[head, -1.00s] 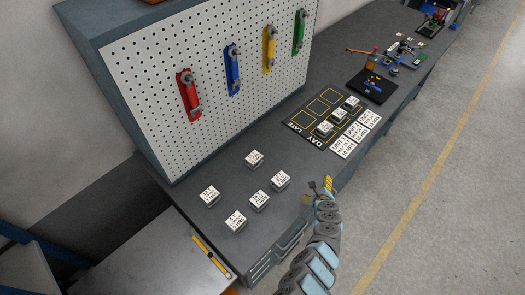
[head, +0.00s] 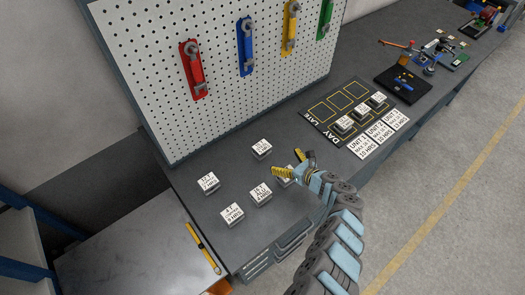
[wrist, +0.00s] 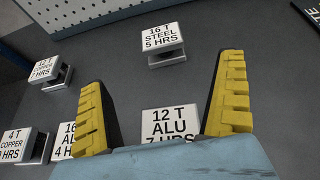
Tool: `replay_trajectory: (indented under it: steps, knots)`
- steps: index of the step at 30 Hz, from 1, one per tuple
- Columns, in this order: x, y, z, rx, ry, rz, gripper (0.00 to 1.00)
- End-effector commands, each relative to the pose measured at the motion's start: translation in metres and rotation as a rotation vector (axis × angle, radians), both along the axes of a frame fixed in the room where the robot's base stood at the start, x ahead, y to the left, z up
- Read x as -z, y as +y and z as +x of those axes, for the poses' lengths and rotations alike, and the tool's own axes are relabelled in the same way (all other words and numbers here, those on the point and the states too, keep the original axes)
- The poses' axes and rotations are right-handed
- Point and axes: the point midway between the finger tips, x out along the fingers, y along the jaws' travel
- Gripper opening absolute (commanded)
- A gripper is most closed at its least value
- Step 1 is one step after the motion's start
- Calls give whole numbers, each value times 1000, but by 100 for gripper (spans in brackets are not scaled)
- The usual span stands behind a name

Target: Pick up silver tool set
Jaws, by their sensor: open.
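No thing in view is plainly marked as a silver tool set. The silver-grey pieces are small labelled blocks on the dark bench. One labelled "12 T ALU 7 HRS" (wrist: 170,124) lies low between my fingers in the wrist view, partly hidden by my gripper. A block labelled "16 T STEEL 5 HRS" (wrist: 165,40) stands beyond the fingertips; it also shows in the head view (head: 262,148). My gripper (head: 293,163) is open and empty above the bench, its yellow fingers spread (wrist: 163,75). Grey tools hang on red (head: 193,70), blue (head: 246,46), yellow and green pegboard holders.
Other labelled blocks (head: 208,183) stand left of my gripper, including a "4 T COPPER" one (wrist: 14,145). A black day/late board (head: 322,119) with blocks and white cards lies to the right. The pegboard (head: 150,60) rises behind.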

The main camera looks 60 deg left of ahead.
Motion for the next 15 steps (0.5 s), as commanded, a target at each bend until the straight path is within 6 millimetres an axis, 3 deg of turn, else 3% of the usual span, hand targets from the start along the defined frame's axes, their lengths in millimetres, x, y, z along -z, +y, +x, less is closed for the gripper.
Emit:
replay_trajectory:
  steps: [15]
  knots:
    - [22,45,-12,-3,-1,-1,100]
